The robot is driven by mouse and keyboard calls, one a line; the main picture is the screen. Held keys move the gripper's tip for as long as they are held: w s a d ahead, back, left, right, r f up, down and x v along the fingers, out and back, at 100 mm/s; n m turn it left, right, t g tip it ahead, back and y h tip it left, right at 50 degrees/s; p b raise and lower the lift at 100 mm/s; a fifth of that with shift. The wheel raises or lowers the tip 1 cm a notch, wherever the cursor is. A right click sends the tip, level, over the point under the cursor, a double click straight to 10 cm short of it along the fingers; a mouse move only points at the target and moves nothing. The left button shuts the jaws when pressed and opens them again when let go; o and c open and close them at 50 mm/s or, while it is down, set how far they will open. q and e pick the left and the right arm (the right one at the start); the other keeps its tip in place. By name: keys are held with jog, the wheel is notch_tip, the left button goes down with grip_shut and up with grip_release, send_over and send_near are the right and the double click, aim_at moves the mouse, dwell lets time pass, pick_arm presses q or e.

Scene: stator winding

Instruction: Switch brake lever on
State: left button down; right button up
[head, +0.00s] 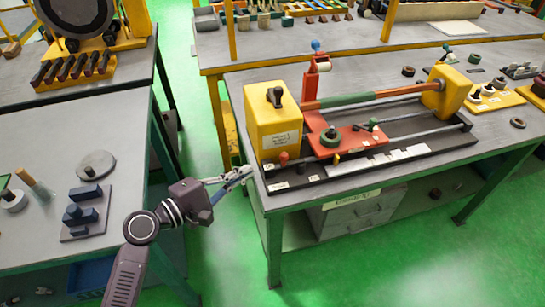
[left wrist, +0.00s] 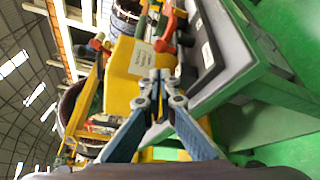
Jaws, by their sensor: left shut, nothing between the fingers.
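The winding machine stands on the right bench, with a yellow box (head: 272,130) at its left end. A black lever (head: 275,97) sits on the box's upper face. A red-knobbed lever (head: 284,158) stands low at the box's front, and a blue-balled lever (head: 316,46) rises behind. I cannot tell which is the brake lever. My left gripper (head: 247,171) is shut and empty, just left of the bench corner and apart from the levers. In the left wrist view its closed fingertips (left wrist: 161,76) point at the yellow box (left wrist: 130,72). My right gripper is not in view.
The right bench edge (head: 330,193) lies close to my left gripper. Green floor (head: 225,235) is free between the benches. The left bench (head: 125,125) carries a plate with blue blocks (head: 85,212). A drawer unit (head: 350,212) is under the right bench.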

aim_at(273, 166)
pick_arm(q)
jog(key=shift+d, duration=0.1)
jog(key=p+x, duration=0.2)
jog(key=x, duration=0.8)
jog(key=shift+f, duration=0.15)
